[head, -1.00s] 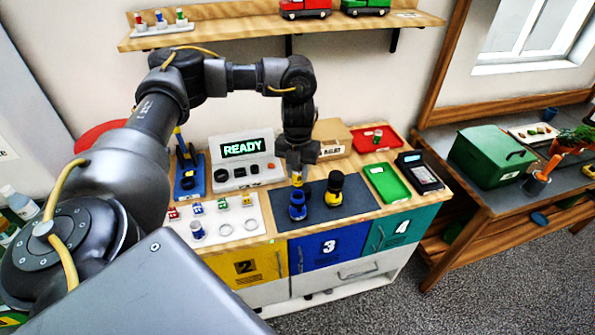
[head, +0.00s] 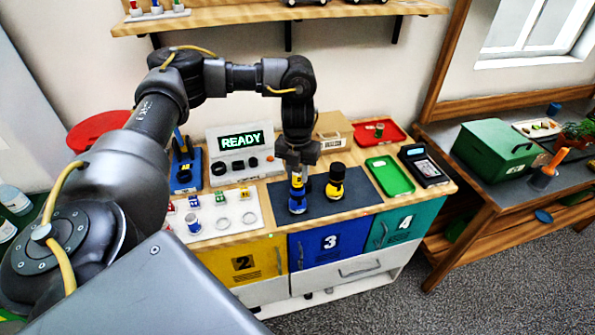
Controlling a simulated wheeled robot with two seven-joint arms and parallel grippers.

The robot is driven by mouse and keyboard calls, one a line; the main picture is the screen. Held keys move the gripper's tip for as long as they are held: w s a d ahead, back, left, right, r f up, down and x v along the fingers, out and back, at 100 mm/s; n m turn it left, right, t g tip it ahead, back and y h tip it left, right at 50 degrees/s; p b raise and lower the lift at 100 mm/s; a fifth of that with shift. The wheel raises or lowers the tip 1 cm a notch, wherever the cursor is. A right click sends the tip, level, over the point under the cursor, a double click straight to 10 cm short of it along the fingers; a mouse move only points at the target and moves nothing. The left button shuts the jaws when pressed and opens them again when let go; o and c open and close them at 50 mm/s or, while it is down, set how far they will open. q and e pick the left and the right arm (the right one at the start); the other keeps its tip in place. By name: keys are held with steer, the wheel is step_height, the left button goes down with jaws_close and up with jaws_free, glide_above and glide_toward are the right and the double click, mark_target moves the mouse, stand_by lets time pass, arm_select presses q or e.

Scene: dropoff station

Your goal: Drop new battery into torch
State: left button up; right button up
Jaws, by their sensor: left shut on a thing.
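My left gripper (head: 297,168) hangs over the dark mat (head: 358,195) on the bench. It is shut on a small battery (head: 297,180) with a yellow part showing. Just below it a blue torch body (head: 297,203) stands upright on the mat. The battery's lower end is at the torch's top; I cannot tell whether it is inside the opening. A black and yellow piece (head: 335,182), possibly the torch head, stands on the mat just to the right. My right gripper is not in view.
A white tray (head: 228,222) with small coloured batteries and rings lies to the left. A console (head: 240,160) reading READY stands behind. A green tray (head: 390,177), a red tray (head: 378,133) and a dark handheld device (head: 423,165) are on the right.

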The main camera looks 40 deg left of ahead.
mark_target(297, 181)
arm_select(q)
steer(key=shift+f+p, duration=0.45)
steer(key=shift+p, duration=0.15)
stand_by(1.5)
steer(key=shift+f, duration=0.35)
stand_by(0.4)
steer(key=shift+f, duration=0.6)
stand_by(1.0)
steer(key=shift+s+f, duration=0.1)
steer(key=shift+f, duration=0.25)
stand_by(0.4)
